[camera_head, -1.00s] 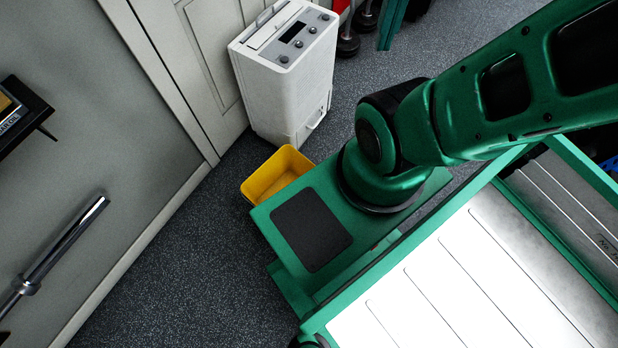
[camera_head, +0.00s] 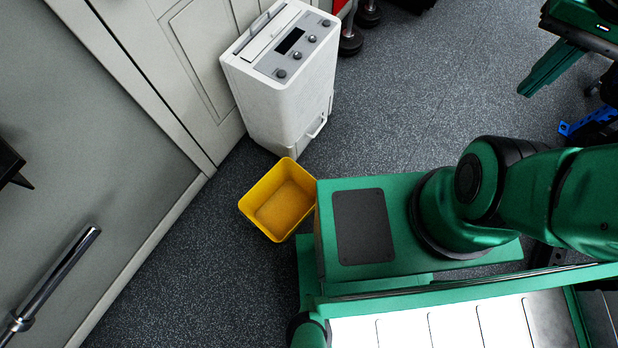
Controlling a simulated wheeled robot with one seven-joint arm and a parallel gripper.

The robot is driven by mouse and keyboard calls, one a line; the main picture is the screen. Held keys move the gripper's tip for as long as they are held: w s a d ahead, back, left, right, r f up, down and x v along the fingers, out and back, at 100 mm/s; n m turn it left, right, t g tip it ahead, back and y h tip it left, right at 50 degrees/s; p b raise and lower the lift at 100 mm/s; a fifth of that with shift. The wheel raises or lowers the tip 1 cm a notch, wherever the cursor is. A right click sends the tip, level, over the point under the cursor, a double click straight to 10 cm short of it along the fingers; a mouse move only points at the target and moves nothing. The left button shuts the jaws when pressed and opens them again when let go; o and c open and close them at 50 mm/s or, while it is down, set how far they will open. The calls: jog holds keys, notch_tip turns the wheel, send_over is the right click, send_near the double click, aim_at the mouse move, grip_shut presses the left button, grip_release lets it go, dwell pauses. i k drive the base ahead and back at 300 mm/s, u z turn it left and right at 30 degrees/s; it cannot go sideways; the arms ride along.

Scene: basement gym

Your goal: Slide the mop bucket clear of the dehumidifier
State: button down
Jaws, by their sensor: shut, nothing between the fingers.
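The yellow mop bucket (camera_head: 268,212) stands upright and empty on the floor. It is just in front of the white dehumidifier (camera_head: 287,95), its far corner by the dehumidifier's foot; I cannot tell whether they touch. The bucket's right corner is close to the edge of my green base, and whether these touch is unclear. My gripper (camera_head: 540,80) is at the upper right, far from the bucket, with its green fingers together and empty. Part of the arm is cut off by the right edge.
A pale panelled door (camera_head: 190,50) and grey wall (camera_head: 110,130) bound the left side. A metal bar (camera_head: 55,280) is at lower left. Dark weights (camera_head: 352,38) stand beyond the dehumidifier.

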aim_at(281, 200)
jog(key=z, duration=0.1)
jog(key=k, duration=1.7)
jog(key=u, duration=0.7)
jog(key=i, duration=1.05)
jog(key=z, duration=0.1)
